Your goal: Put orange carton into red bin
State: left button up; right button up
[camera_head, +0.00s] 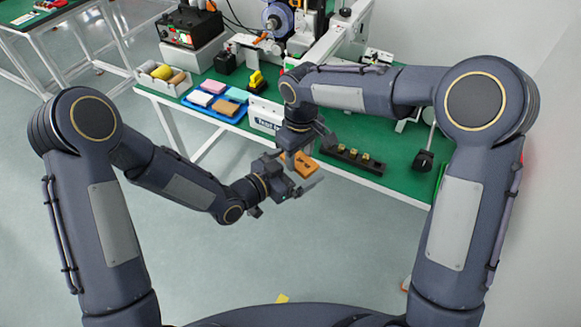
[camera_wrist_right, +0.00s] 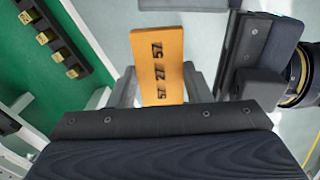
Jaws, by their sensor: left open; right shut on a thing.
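The orange carton (camera_head: 306,166) is a flat orange box with dark printed numbers, held above the floor in front of the bench. In the right wrist view the carton (camera_wrist_right: 160,60) stands between the two fingers of my right gripper (camera_wrist_right: 160,90), which is shut on it. In the head view my right gripper (camera_head: 298,158) reaches down to the carton. My left gripper (camera_head: 303,182) is open, close beside the carton; whether it touches is unclear. I cannot make out a red bin; only a red sliver (camera_head: 522,157) shows behind my right arm.
The green bench (camera_head: 230,121) holds a blue tray (camera_head: 196,101) of coloured blocks, a grey bin (camera_head: 150,80) of several items, a yellow-black tool (camera_head: 256,81) and a dark strip with brass pieces (camera_head: 352,160). Machines stand behind. Open floor (camera_head: 260,260) lies in front.

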pick_arm(q)
jog(key=c, duration=0.8)
jog(key=shift+c, duration=0.2)
pick_arm(e)
jog(key=o, duration=0.8)
